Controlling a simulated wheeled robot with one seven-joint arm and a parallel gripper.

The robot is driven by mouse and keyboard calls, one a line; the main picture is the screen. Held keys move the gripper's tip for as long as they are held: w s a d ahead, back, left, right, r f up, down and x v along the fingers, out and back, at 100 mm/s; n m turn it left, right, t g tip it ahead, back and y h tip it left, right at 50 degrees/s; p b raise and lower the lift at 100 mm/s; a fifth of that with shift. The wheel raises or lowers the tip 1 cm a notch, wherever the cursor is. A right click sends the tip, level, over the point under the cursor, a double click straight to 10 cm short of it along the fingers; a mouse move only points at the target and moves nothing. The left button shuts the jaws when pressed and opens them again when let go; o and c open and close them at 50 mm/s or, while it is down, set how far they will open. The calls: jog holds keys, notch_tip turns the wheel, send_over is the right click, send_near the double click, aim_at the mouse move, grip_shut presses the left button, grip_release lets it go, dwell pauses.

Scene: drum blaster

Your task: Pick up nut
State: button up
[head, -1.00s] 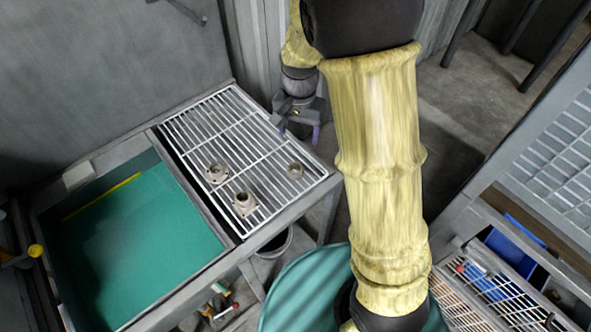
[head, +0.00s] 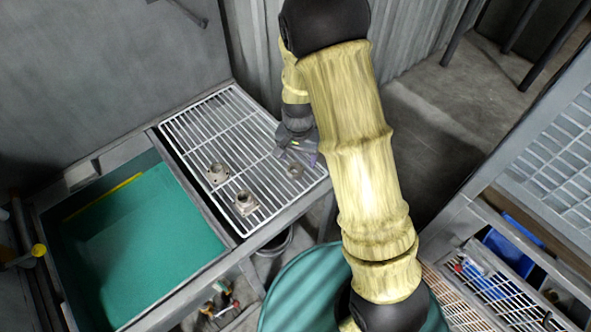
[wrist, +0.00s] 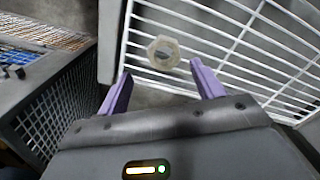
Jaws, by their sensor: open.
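The nut (head: 295,171) is a small grey hexagonal ring lying on the white wire rack (head: 205,128) near its right edge. In the wrist view the nut (wrist: 163,52) shows pale and six-sided, with its hole visible, just beyond the fingertips and roughly between their lines. My gripper (wrist: 160,72) is open and empty, its two purple fingers apart. In the head view my gripper (head: 298,155) is over the right side of the rack, just behind the nut in the picture. I cannot tell its exact height above the rack.
Two metal flanged fittings stand on the rack, one (head: 217,173) left of the nut and one (head: 246,203) nearer the front. A basin with a green bottom (head: 140,245) adjoins the rack on the left. A teal drum (head: 300,295) stands in front. The rack's far part is clear.

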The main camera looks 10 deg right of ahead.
aim_at(295, 169)
jog(key=shift+a+f+p, duration=0.25)
jog(key=shift+f+p, duration=0.05)
jog(key=shift+f, duration=1)
jog(key=shift+a+f+p, duration=0.2)
jog(key=shift+f+p, duration=0.1)
jog(key=shift+f, duration=0.95)
jog(key=c, duration=1.2)
jog(key=shift+r, duration=0.15)
notch_tip(295, 169, up, 10)
jog(key=b, duration=0.1)
